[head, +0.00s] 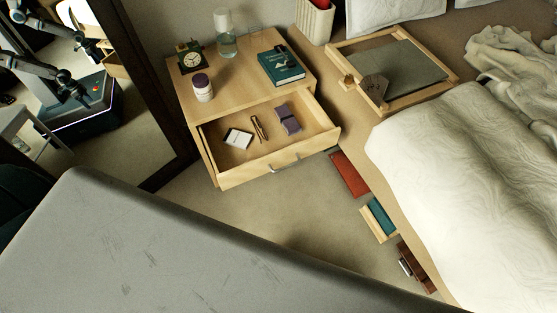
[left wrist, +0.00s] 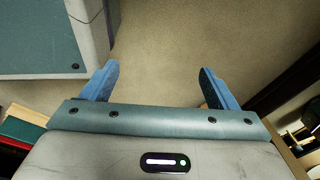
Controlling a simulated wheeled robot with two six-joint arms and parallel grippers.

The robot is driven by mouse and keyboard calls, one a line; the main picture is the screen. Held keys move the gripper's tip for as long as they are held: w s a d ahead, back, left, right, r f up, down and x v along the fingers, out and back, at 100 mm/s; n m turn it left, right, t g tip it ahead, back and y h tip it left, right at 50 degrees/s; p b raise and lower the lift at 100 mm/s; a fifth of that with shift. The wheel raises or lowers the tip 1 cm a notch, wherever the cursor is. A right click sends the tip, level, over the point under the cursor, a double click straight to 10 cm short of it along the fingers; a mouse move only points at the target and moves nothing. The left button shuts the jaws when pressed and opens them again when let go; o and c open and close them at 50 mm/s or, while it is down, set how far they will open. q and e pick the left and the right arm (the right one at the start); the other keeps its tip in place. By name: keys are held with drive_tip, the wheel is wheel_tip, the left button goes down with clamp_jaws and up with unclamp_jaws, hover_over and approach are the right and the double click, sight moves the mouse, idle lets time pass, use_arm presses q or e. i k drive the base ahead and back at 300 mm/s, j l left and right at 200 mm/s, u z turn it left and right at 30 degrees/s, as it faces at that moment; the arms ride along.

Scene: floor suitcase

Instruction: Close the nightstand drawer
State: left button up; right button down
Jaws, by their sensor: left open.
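The wooden nightstand (head: 240,90) stands at the top middle of the head view. Its drawer (head: 230,180) is pulled well out, with a metal handle (head: 285,163) on its front. A white box, a thin brown item and a purple item lie inside. My left gripper (left wrist: 160,82) is open and empty over bare carpet in the left wrist view. Neither the drawer nor its handle can be made out in that view. My right gripper is not in view.
A bed (head: 450,180) stands right of the nightstand, with boxes on the floor by its side. A dark-framed mirror (head: 150,80) stands left. A clock, jar, carafe and teal book (head: 281,66) top the nightstand. A large grey surface hides the lower left. Carpet before the drawer is clear.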

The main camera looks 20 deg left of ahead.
sight(233, 166)
drive_tip(key=l+u, duration=0.15)
drive_tip(key=u, duration=0.2)
drive_tip(key=l+u, duration=0.15)
drive_tip(key=u, duration=0.2)
